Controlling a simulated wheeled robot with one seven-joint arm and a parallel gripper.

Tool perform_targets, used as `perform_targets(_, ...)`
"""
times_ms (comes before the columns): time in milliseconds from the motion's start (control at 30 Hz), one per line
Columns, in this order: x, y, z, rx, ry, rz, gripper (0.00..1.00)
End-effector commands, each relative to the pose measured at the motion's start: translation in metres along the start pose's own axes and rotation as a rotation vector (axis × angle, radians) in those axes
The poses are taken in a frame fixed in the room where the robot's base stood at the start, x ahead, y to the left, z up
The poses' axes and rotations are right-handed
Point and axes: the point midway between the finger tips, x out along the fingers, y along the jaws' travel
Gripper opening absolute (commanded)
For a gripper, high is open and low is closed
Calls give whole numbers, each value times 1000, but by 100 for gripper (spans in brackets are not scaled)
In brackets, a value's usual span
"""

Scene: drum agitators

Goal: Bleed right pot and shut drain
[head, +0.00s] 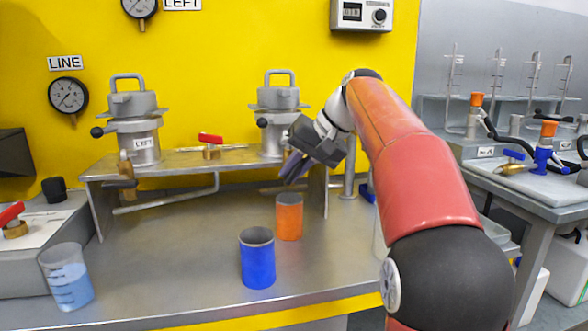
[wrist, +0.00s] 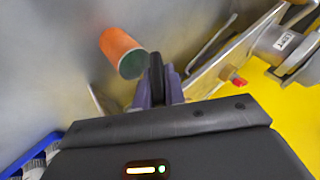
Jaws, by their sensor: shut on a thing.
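The right pot (head: 277,115) stands on the raised metal shelf, a clamped lid with a handle on top. My gripper (head: 294,166) is low in front of it, at the shelf's front edge. In the wrist view, the purple fingers (wrist: 157,92) are closed on a narrow black piece (wrist: 156,68), apparently the right pot's drain lever. The drain's body is hidden by the gripper, and the lever's angle cannot be told. An orange cup (head: 289,218) stands upright on the bench below the gripper. It also shows in the wrist view (wrist: 118,47), its inside looking greenish.
The left pot (head: 134,120) has a brass drain (head: 125,170) below it. A red-handled valve (head: 211,140) sits between the pots. A blue cup (head: 257,258) and a beaker of blue liquid (head: 68,277) stand nearer the bench front. The bench middle-left is clear.

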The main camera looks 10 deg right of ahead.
Motion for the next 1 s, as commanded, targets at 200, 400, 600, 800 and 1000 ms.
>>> perform_targets(200, 0, 0, 0, 7, 0, -16, 0)
perform_targets(400, 0, 2, 0, 40, 0, -87, 0)
perform_targets(600, 0, 3, 0, 98, 1, -226, 0)
perform_targets(800, 1, 4, 1, 170, 2, -400, 0)
perform_targets(1000, 3, 5, 1, 241, 2, -573, 0)
